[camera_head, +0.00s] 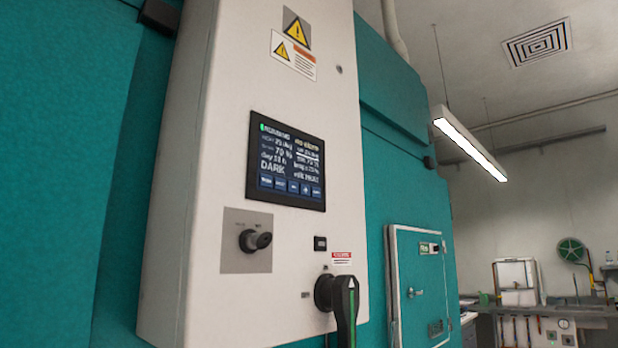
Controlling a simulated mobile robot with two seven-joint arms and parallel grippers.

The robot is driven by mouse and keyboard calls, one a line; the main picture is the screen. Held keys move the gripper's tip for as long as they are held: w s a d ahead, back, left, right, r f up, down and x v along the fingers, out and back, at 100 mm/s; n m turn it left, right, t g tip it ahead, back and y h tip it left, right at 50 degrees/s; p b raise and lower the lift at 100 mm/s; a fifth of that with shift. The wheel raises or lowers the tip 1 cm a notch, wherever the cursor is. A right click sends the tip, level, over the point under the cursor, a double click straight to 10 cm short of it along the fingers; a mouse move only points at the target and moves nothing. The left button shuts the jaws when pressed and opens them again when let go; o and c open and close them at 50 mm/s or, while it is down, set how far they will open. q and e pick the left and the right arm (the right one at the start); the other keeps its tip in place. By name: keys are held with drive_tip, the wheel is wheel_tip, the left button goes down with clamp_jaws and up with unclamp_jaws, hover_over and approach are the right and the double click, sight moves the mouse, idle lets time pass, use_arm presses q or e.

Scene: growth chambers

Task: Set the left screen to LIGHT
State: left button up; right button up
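A dark screen (287,160) is set in the front of a tall white control cabinet (215,130). Its left half shows a green mark, several lines of readings and the word DARK in large letters. Its right half holds smaller text that I cannot read fully. A row of blue buttons runs along its lower edge, with labels too small to read. Neither of my grippers shows in the head view, and nothing covers the screen.
Below the screen are a black knob (255,240) on a grey plate and a large black-and-green handle (342,305) that sticks out. Teal chamber walls (65,140) flank the cabinet. A smaller white-framed door (420,285) is to the right, with a workbench (545,310) farther back.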

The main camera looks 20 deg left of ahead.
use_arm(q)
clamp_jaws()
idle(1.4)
